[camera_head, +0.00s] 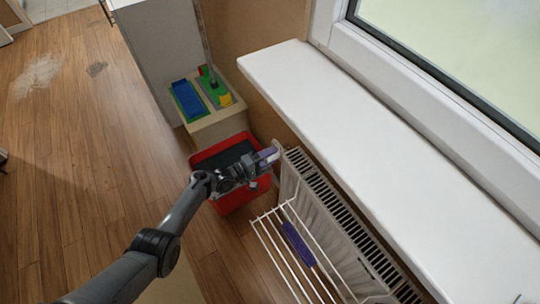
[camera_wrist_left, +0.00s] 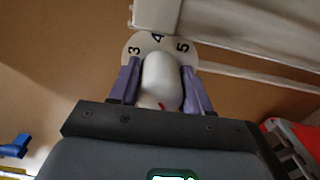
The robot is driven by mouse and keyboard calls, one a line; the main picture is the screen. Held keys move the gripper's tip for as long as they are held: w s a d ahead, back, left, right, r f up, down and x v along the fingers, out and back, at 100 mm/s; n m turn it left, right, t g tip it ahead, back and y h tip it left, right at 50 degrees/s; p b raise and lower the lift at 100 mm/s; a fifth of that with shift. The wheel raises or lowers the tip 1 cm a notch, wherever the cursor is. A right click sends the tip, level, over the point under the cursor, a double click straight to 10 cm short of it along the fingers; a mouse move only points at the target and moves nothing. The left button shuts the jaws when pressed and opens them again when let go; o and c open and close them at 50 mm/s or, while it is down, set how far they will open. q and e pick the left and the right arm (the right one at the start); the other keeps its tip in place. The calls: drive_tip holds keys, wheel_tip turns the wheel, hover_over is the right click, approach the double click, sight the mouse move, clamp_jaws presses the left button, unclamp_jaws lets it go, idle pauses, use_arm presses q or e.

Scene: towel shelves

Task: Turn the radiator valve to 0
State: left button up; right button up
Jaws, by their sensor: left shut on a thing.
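The radiator valve (camera_wrist_left: 160,82) is a white rounded knob with a small red mark near its lower end. Behind it is a pale dial (camera_wrist_left: 157,39) with the numbers 3, 4 and 5 showing; the rest of the dial is hidden. My left gripper (camera_wrist_left: 158,70) has one purple finger on each side of the knob and is shut on it. In the head view, my left gripper (camera_head: 268,157) is at the far end of the white radiator (camera_head: 318,205), and the valve is mostly hidden there. My right gripper is not in view.
A red bin (camera_head: 232,203) stands below my left gripper. A white wire rack (camera_head: 275,252) with a purple item (camera_head: 298,243) hangs at the radiator's front. The white windowsill (camera_head: 385,150) runs above the radiator. A small table (camera_head: 220,125) with coloured toys stands behind the bin. Wooden floor is open at left.

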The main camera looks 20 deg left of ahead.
use_arm(q)
drive_tip(key=o, duration=0.8)
drive_tip(key=shift+s+a+r+p, duration=0.1)
drive_tip(key=shift+s+a+p, duration=0.25)
drive_tip(key=shift+s+p, duration=0.1)
drive_tip(key=shift+p+v, duration=1.65)
drive_tip(key=shift+v, duration=3.2)
